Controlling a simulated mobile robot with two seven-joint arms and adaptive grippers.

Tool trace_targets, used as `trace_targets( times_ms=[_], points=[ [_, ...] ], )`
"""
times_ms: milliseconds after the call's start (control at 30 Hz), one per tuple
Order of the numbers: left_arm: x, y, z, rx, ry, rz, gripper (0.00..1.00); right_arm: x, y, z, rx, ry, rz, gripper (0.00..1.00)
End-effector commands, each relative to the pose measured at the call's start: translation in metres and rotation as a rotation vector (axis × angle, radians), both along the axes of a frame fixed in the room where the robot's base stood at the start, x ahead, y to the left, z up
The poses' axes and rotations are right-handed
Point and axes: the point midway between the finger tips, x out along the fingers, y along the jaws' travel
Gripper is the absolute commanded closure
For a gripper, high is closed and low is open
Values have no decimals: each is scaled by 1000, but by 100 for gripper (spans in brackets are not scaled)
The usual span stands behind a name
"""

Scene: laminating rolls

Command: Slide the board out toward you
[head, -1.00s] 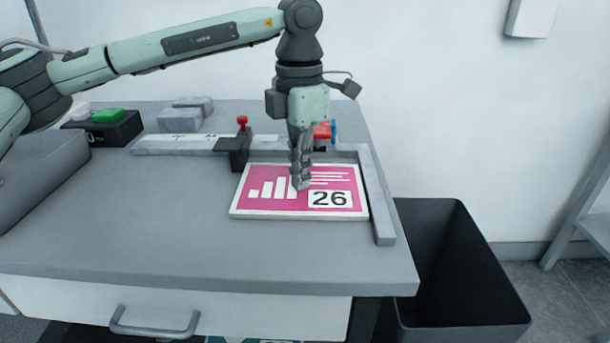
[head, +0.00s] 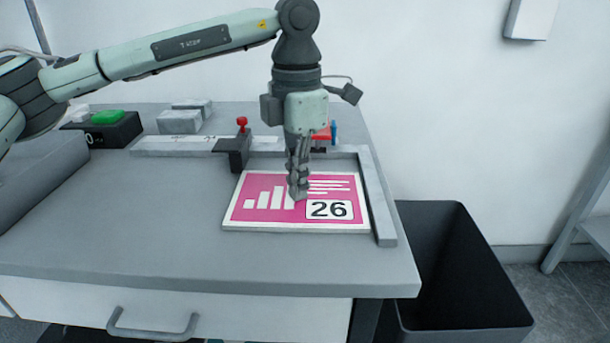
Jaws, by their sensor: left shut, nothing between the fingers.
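The board (head: 263,217) is a flat pink panel with a white border, white bars and lines, and a "26" label. It lies flat on the grey table, its right edge beside the right rail (head: 376,198) of an L-shaped fence. My left gripper (head: 298,196) points straight down with its fingers shut and empty. Its tips are at the middle of the board and look to be touching its top; the fingers hide a small part of the print. My right gripper is not in view.
A black stop block with a red knob (head: 240,148) sits on the back rail (head: 180,145). A red and blue part stands behind my gripper. A black box with a green button (head: 108,118) is at back left. A dark bin (head: 455,265) stands right of the table. The front tabletop is clear.

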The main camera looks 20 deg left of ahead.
Motion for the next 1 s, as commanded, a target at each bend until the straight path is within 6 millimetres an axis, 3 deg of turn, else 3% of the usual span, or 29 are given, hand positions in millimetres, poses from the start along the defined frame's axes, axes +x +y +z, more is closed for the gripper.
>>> trace_targets(
  times_ms=[1000],
  points=[
    [1, 0, 71, -1, -2, 0, 100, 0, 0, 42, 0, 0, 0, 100]
  ],
)
